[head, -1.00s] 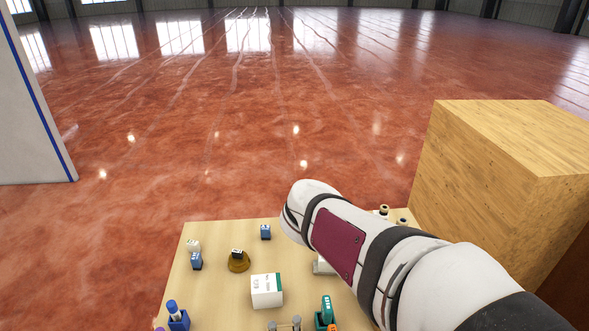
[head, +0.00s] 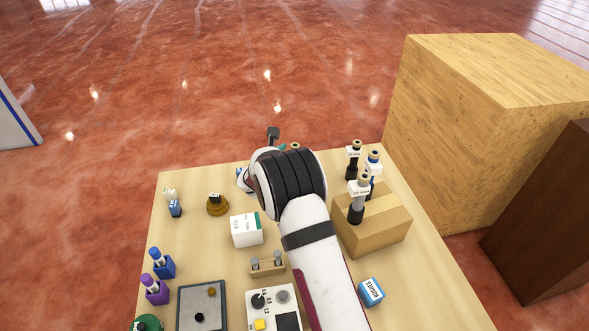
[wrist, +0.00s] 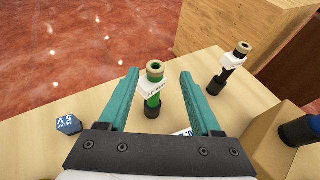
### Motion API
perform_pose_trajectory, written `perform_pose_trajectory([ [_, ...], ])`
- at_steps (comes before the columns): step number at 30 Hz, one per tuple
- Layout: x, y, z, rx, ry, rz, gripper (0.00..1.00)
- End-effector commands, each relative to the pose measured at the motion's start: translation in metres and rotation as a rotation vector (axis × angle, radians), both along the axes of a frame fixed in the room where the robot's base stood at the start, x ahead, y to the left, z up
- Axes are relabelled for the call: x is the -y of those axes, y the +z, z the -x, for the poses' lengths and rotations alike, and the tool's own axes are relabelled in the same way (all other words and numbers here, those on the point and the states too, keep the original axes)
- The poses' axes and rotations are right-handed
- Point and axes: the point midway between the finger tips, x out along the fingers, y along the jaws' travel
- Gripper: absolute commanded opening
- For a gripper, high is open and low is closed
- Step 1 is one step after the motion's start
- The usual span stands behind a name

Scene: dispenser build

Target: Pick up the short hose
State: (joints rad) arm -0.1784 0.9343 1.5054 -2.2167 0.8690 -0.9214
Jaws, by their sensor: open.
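In the wrist view my gripper (wrist: 160,72) is open, with its two teal fingers apart. An upright green hose-like piece (wrist: 153,94) with a tan top, a white tag and a black foot stands beyond and between the fingers, with nothing clamped. In the head view this piece is mostly hidden behind my wrist. Similar tagged pieces stand at the right: a black one (head: 353,158), a blue one (head: 373,160) and a dark grey one (head: 357,205). The black one also shows in the wrist view (wrist: 218,85). I cannot tell from the tags which is the short hose.
A cardboard box (head: 372,240) sits right of my arm. A blue "RELAY 5V" cube (wrist: 68,126) lies left of the fingers. A white box (head: 246,230), a wooden stand (head: 267,266) and a brown dome (head: 217,205) occupy the table. A large wooden block (head: 455,140) stands behind right.

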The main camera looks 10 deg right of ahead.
Motion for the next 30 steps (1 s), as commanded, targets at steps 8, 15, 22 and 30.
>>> perform_pose_trajectory([
  [8, 0.016, -0.023, -0.037, 0.001, -0.001, 0.0, 0.65],
  [15, 0.017, -0.023, -0.039, 0.001, 0.0, 0.0, 0.6],
  [22, 0.017, -0.023, -0.038, 0.001, 0.0, 0.0, 0.18],
  [30, 0.017, -0.023, -0.038, 0.0, 0.0, -0.001, 0.0],
])
